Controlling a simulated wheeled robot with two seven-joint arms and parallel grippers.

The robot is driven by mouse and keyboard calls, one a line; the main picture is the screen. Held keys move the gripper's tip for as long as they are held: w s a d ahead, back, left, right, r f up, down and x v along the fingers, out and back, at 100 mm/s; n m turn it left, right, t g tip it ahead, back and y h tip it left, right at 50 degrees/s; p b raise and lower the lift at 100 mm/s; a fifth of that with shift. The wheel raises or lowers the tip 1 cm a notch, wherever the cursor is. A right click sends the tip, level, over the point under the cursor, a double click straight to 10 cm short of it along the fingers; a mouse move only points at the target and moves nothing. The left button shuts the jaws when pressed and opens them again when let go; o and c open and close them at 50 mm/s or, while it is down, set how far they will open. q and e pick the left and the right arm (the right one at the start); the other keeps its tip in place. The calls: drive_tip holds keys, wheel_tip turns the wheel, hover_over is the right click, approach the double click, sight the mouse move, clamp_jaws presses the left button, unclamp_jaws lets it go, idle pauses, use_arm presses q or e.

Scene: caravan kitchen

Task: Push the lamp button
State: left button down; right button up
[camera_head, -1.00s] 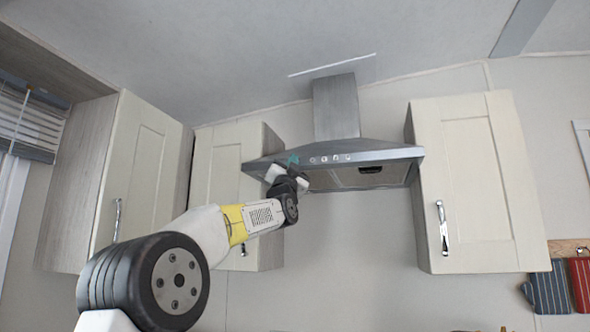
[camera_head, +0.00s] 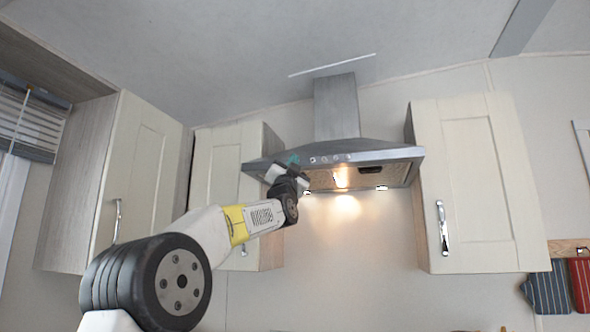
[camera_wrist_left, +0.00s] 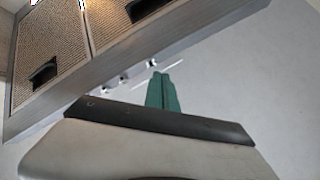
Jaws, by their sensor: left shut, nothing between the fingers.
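The range hood (camera_head: 375,153) hangs on the back wall, and its lamps are lit, throwing warm light on its underside and the wall below. A row of small round buttons (camera_head: 331,158) sits on its front edge; a few also show in the wrist view (camera_wrist_left: 124,78). Which one is the lamp button I cannot tell. My left gripper (camera_head: 293,158) is at the left part of the hood's front, just left of the button row. Its green fingers (camera_wrist_left: 161,92) are together and empty. Whether the tips touch a button I cannot tell. My right gripper is out of view.
Cream cabinets stand left (camera_head: 222,180) and right (camera_head: 480,185) of the hood, with another cabinet (camera_head: 140,175) nearer on the left. Oven mitts (camera_head: 550,290) hang at the lower right. The wall below the hood is free.

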use_arm(q)
drive_tip(key=shift+s, duration=0.2)
drive_tip(key=s, duration=0.2)
drive_tip(key=s+a, duration=0.2)
drive_tip(key=s, duration=0.1)
drive_tip(key=shift+s, duration=0.3)
idle(1.1)
